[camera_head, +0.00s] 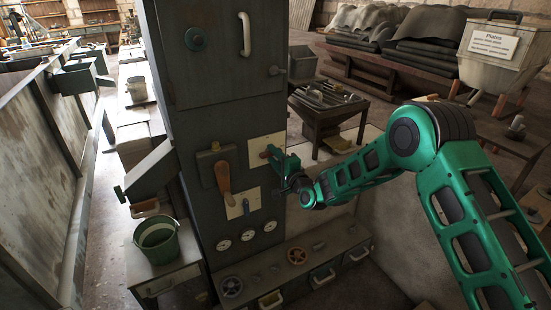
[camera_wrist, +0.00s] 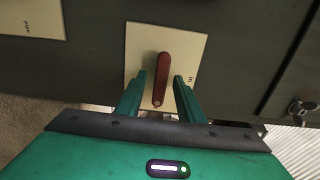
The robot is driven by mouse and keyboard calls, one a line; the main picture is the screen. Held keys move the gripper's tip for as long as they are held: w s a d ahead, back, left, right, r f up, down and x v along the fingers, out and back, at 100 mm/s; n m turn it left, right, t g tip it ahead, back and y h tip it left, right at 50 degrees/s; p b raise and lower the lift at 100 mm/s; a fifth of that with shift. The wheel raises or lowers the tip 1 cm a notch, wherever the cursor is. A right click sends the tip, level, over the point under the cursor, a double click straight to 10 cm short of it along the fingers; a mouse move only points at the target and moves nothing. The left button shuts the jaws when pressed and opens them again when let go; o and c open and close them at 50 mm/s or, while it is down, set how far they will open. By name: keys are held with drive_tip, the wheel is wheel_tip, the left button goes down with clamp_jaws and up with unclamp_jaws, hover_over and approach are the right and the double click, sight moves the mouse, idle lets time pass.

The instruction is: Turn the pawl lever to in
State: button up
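The pawl lever (camera_wrist: 163,75) is a short red-brown handle on a cream plate (camera_wrist: 195,50) fixed to a dark cabinet. The plate has a small label reading "in" at its right edge in the wrist view. My gripper (camera_wrist: 160,85) is open, with one green finger on each side of the lever's lower end and a gap visible on both sides. In the head view the lever (camera_head: 265,154) shows as a small red end beside my gripper (camera_head: 279,163), which hides part of the plate. I cannot tell how deep the fingers reach around the lever.
The dark cabinet (camera_head: 215,100) also bears a larger orange-brown lever (camera_head: 223,177), a lower cream plate (camera_head: 236,211) and several gauges (camera_head: 247,235). A low bench (camera_head: 300,255) with handwheels stands below. A green bucket (camera_head: 157,240) is at the left.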

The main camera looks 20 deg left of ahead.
clamp_jaws()
idle(0.4)
drive_tip(key=n, duration=1.3)
drive_tip(key=shift+f+n, duration=0.1)
drive_tip(key=shift+n, duration=2.1)
